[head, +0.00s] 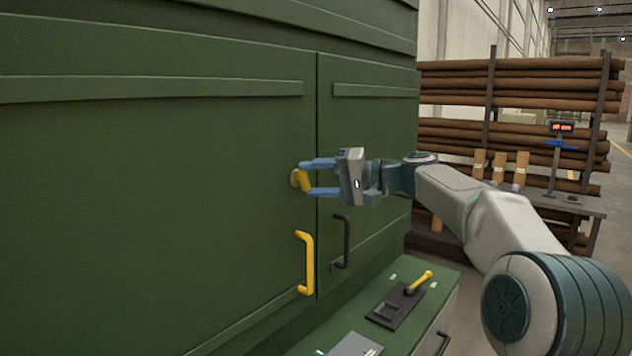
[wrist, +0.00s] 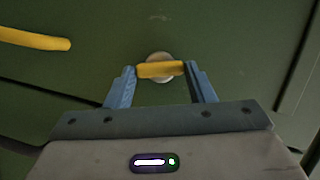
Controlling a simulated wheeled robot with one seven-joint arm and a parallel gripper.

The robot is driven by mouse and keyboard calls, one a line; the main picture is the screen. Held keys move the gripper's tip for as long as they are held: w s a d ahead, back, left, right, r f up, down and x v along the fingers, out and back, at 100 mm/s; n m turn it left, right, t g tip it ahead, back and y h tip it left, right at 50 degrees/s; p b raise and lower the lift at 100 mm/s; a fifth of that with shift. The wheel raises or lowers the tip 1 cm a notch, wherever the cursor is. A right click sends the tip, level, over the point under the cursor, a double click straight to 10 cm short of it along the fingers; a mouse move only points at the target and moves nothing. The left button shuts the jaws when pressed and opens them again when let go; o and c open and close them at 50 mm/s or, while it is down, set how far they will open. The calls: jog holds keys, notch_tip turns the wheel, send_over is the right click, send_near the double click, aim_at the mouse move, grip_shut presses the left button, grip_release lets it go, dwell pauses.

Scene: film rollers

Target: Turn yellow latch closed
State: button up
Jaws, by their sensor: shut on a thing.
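The yellow latch (head: 301,180) sits on a round pale mount on the green cabinet's left door (head: 150,180), near the seam between the two doors. In the head view my gripper (head: 318,179) reaches it from the right, with one blue finger above and one below. In the wrist view the latch (wrist: 160,70) lies crosswise between the two fingertips of my gripper (wrist: 160,72), which touch its ends. The gripper is shut on the latch. The fingers hide part of the latch in the head view.
A yellow handle (head: 306,262) on the left door is below the latch; it also shows in the wrist view (wrist: 35,39). A black handle (head: 342,242) is on the right door. A ledge (head: 340,325) with a yellow lever (head: 420,281) juts out below. Racked brown rolls (head: 520,85) stand behind.

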jog(key=shift+d+f+m+y+b, duration=0.15)
jog(key=shift+m+y+b, duration=0.3)
jog(key=shift+m, duration=0.75)
jog(key=o, duration=1)
jog(key=v, duration=0.4)
jog(key=b+v, duration=0.1)
jog(key=v, duration=0.9)
jog(key=shift+f+b, duration=0.2)
jog(key=shift+b, duration=0.15)
